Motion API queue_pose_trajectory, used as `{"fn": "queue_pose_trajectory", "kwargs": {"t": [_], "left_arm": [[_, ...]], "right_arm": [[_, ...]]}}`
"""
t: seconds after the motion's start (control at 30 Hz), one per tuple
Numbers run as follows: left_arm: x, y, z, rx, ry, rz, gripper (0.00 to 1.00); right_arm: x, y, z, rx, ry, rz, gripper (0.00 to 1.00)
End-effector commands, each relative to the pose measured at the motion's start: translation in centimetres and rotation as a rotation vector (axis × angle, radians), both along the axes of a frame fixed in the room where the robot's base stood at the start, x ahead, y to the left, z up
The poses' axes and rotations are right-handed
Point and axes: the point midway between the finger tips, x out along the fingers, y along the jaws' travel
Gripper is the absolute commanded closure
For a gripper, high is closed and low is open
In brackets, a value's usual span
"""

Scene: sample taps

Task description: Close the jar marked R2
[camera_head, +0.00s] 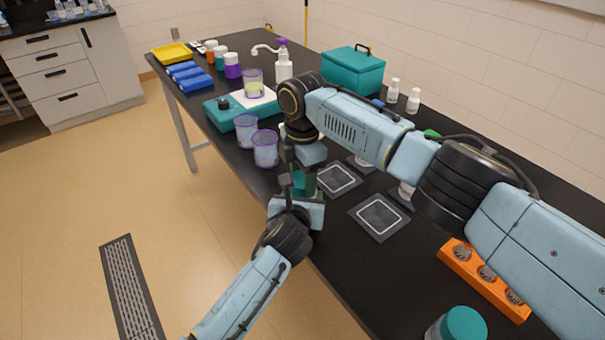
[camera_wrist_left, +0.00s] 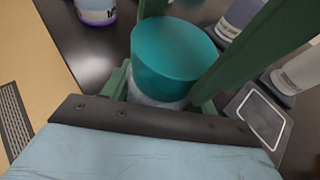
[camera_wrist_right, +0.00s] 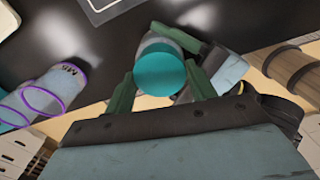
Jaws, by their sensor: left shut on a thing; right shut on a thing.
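A jar with a teal lid is held between my two grippers over the table's near edge, mostly hidden in the head view. In the left wrist view the teal lid (camera_wrist_left: 174,58) sits over the pale jar body (camera_wrist_left: 150,101). My left gripper (camera_head: 299,197) is shut around the jar body from the near side. My right gripper (camera_head: 302,178) comes down from above, shut on the lid, which also shows between its green fingers in the right wrist view (camera_wrist_right: 160,71). No R2 mark is readable, and I cannot tell how tightly the lid sits.
Purple-rimmed cups (camera_head: 265,149) stand left of the grippers. Two dark square pads (camera_head: 380,215) lie to the right. An orange rack (camera_head: 470,273) and another teal-lidded container (camera_head: 461,325) are nearer right. A teal box (camera_head: 353,72) and white bottles (camera_head: 413,101) stand at the back.

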Motion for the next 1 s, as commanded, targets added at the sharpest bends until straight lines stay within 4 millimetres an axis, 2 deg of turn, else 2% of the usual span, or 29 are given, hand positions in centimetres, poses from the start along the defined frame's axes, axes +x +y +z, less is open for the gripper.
{"fn": "queue_pose_trajectory", "kwargs": {"t": [0.13, 0.4, 0.43, 0.6, 1.0], "left_arm": [[-0.04, -0.11, 0.04, 0.0, -0.001, -0.002, 1.0], [-0.07, -0.15, 0.03, 0.0, -0.001, -0.003, 1.0], [-0.06, -0.16, 0.04, 0.0, -0.001, -0.003, 1.0], [-0.05, -0.13, 0.04, 0.0, -0.001, -0.003, 1.0], [0.12, 0.18, 0.04, 0.001, -0.001, 0.004, 1.0]], "right_arm": [[0.06, 0.04, 0.04, 0.002, -0.003, -0.12, 0.73], [0.09, 0.02, 0.06, 0.001, -0.003, -0.134, 0.73], [0.09, 0.02, 0.06, 0.001, -0.003, -0.134, 0.45], [0.04, 0.03, 0.05, 0.001, -0.001, -0.133, 0.24], [-0.2, 0.11, -0.06, -0.001, 0.007, -0.13, 0.24]]}}
